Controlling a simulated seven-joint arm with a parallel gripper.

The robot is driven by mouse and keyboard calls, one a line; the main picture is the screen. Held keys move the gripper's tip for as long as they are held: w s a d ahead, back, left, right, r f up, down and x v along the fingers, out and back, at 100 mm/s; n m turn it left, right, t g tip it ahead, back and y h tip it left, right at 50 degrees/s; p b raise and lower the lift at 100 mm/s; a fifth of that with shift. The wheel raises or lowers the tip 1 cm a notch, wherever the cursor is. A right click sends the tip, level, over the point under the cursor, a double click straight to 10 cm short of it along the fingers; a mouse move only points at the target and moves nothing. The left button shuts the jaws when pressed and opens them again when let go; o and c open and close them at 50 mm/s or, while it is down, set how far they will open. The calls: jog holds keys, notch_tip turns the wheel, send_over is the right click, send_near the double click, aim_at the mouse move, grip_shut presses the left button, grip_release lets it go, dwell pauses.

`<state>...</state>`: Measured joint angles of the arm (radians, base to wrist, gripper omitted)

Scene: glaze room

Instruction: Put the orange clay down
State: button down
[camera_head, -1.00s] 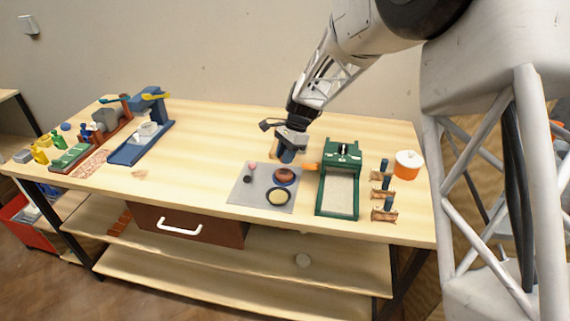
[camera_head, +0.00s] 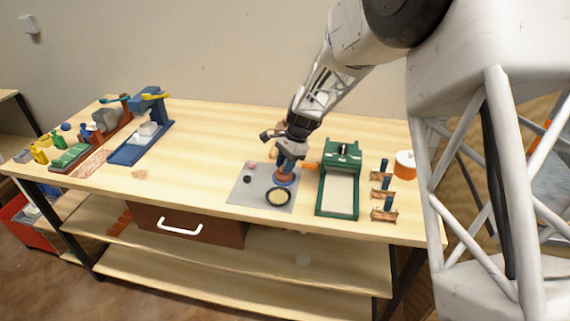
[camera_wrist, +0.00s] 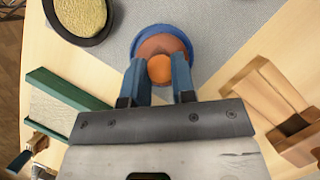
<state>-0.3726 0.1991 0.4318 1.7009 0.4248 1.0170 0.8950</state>
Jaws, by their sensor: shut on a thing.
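My gripper (camera_wrist: 158,75) is shut on the orange clay (camera_wrist: 159,69), a small ball between its blue fingertips. In the head view my gripper (camera_head: 287,168) points down over the grey mat (camera_head: 242,192), and the clay cannot be made out there. Behind the clay in the wrist view is a reddish-brown round piece (camera_wrist: 160,43) on a blue dish (camera_wrist: 188,42). The blue dish also shows in the head view (camera_head: 293,183), partly hidden by the fingers. I cannot tell whether the clay touches the brown piece.
A black dish with a yellow filling (camera_head: 278,197) is at the mat's front. Small pink (camera_head: 252,164) and black (camera_head: 247,180) balls lie on its left. A green framed press (camera_head: 338,185) is close on the right. A wooden piece (camera_wrist: 265,88) stands near the gripper.

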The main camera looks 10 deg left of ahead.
jog(key=c, duration=0.9)
grip_release()
jog(key=shift+c, duration=0.2)
jog(key=shift+r, duration=0.2)
jog(key=v, duration=1.2)
